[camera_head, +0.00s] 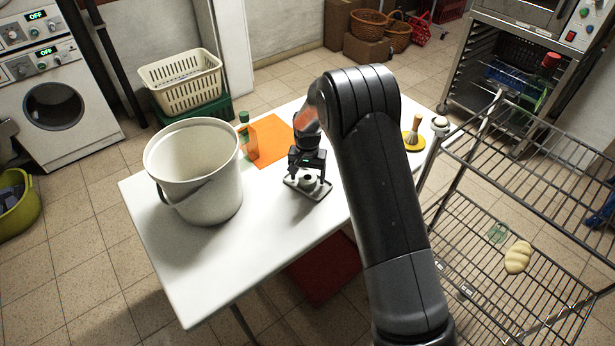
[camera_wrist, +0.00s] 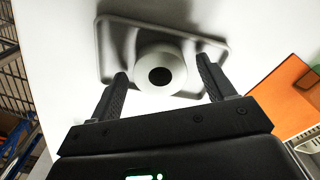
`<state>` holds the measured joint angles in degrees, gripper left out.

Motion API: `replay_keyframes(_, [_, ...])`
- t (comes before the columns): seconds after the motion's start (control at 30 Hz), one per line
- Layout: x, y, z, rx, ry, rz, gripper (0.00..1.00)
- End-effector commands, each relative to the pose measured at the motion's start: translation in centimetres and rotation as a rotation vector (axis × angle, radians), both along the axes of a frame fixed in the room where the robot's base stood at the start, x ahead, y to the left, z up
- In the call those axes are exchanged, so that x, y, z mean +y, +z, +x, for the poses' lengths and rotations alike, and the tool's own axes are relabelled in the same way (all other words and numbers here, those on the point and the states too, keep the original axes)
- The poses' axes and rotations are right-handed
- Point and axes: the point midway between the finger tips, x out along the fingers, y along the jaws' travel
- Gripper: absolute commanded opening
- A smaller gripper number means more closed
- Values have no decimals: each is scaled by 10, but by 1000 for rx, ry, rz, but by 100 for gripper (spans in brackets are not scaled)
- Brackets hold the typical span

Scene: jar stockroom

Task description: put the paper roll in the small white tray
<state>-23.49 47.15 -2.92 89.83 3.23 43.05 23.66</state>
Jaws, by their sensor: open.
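The paper roll (camera_wrist: 146,82) is a short white cylinder with a dark round core, seen end-on in the wrist view. It stands upright within the rim of the small white tray (camera_wrist: 105,50), apparently on its floor, near the side closest to my gripper. My gripper (camera_wrist: 162,70) is open, with one finger on each side of the roll and a gap visible to the right finger. In the head view my gripper (camera_head: 308,174) points down over the tray (camera_head: 298,186) on the white table, and the roll (camera_head: 310,185) shows small between the fingers.
A large white bucket (camera_head: 208,180) stands left of the gripper on the table (camera_head: 165,245). Behind are an orange mat (camera_head: 272,142) and a green-capped bottle (camera_head: 249,143). A brush on a yellow disc (camera_head: 413,138) and a wire rack (camera_head: 480,240) lie to the right.

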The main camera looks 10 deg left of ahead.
Motion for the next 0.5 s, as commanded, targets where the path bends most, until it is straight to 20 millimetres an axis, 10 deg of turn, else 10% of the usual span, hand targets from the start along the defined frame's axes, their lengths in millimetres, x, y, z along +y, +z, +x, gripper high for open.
replay_keyframes(0.5, [0,100,1,-2,0,1,75])
